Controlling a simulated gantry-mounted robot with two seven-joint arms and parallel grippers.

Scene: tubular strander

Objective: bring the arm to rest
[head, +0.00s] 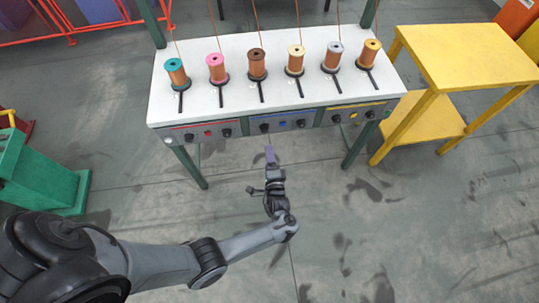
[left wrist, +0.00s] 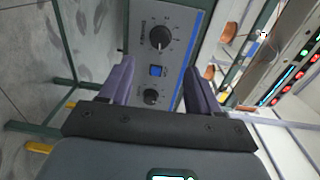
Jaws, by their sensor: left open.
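My left gripper (head: 270,155) is in front of the middle of the white table's control strip. In the left wrist view its two purple-grey fingers (left wrist: 158,85) stand apart with nothing between them. Behind the gap is a blue-grey control panel with a black knob (left wrist: 160,38), a blue button (left wrist: 157,71) and a second dark knob (left wrist: 151,96). I cannot tell whether the fingers touch the panel. My left arm (head: 240,243) reaches in from the lower left, bent at the elbow. My right gripper is in neither view.
The white table (head: 215,110) carries several wire spools, such as a copper one (head: 257,65), with wires running up. Red railing (head: 75,25) is at the back left. The floor in front is clear.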

